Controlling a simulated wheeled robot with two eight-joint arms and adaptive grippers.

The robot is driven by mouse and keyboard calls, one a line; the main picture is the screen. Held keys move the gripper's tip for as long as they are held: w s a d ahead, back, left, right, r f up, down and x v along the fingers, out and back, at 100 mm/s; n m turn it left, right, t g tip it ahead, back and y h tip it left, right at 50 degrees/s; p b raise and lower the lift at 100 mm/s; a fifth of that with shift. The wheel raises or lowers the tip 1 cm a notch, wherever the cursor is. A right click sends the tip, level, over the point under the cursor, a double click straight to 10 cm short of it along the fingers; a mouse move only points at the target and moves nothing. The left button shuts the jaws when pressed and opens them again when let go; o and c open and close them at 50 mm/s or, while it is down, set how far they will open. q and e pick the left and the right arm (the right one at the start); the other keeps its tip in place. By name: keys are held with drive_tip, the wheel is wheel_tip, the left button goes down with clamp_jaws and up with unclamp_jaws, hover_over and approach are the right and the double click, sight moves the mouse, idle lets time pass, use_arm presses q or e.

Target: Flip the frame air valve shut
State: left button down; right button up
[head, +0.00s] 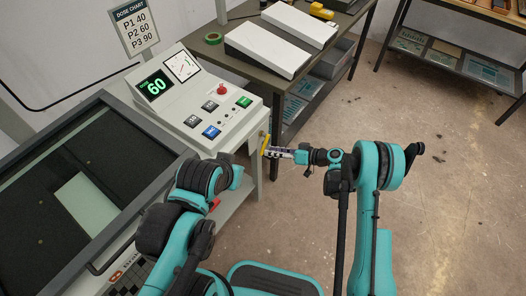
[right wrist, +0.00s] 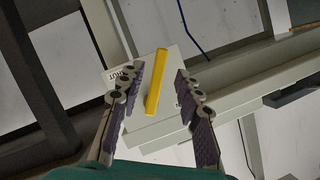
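The frame air valve has a yellow bar handle (right wrist: 157,82) on a pale plate (right wrist: 142,120). In the head view the yellow handle (head: 265,145) shows on the right side of the processor's console. My right gripper (right wrist: 160,75) is open, with one finger on each side of the handle and gaps on both sides. In the head view my right gripper (head: 276,152) points left at the valve. A label by the left finger is partly covered; its visible letters look like the end of "SHUT". My left arm is bent in front of the console; its gripper does not show.
The console (head: 213,95) has a screen reading 60, a gauge, a red knob (head: 221,89) and coloured buttons. The dark-framed glass bed (head: 60,165) is at left. A table (head: 300,80) with white boxes stands behind.

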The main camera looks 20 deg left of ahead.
sight(263, 150)
drive_tip(key=b+x, duration=0.1)
drive_tip(key=x, duration=0.4)
drive_tip(key=shift+a, duration=0.15)
clamp_jaws()
